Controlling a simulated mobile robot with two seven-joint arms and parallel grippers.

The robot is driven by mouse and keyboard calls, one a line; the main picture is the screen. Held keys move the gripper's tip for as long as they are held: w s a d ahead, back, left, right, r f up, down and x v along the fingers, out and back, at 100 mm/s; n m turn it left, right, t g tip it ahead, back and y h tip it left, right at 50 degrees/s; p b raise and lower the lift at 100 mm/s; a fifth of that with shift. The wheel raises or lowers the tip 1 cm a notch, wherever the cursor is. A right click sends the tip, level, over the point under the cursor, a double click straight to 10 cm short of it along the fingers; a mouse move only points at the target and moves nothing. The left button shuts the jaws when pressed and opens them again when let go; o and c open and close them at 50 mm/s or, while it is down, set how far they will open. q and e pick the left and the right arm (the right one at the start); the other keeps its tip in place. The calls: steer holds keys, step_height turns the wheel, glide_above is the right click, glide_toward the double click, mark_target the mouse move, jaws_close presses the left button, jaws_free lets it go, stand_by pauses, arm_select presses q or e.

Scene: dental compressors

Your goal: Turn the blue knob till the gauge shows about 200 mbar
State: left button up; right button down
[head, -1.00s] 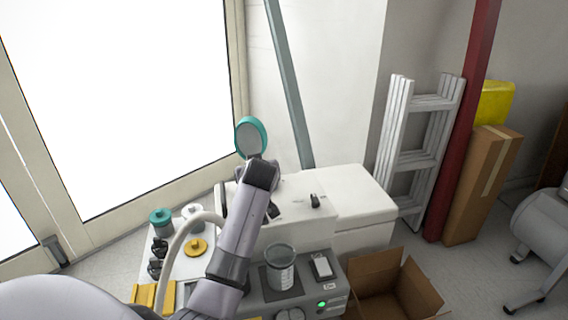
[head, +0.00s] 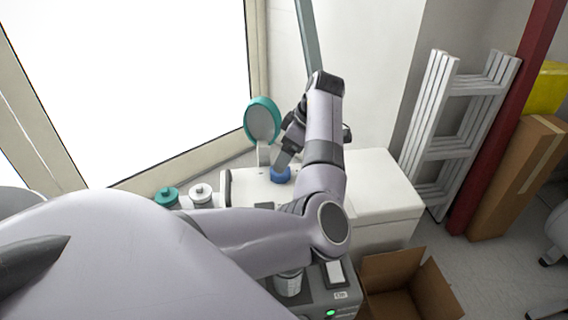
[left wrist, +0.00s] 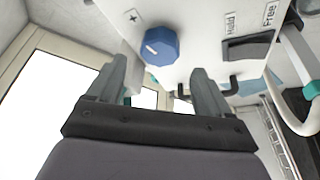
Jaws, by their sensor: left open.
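The blue knob (head: 281,174) sits on top of the white compressor unit (head: 250,190). In the left wrist view the knob (left wrist: 161,46) has a white pointer line and a plus mark (left wrist: 132,16) beside it. A round teal-rimmed disc (head: 262,120), perhaps the gauge, stands behind the knob; I can read no needle or scale on it. My left gripper (left wrist: 160,78) is open and empty, its two fingers apart, with the knob just beyond the fingertips. In the head view my left arm partly hides the unit's top. My right gripper is not in view.
Teal-lidded (head: 166,197) and white-lidded (head: 202,192) jars stand at left. An open cardboard box (head: 440,290) is at front right, with white ladders (head: 425,120) behind.

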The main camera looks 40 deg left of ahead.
arm_select(q)
steer(key=b+x, duration=0.1)
steer(key=x, duration=0.3)
steer(key=shift+f, duration=0.15)
steer(key=shift+a+f, duration=0.25)
steer(key=shift+f, duration=0.1)
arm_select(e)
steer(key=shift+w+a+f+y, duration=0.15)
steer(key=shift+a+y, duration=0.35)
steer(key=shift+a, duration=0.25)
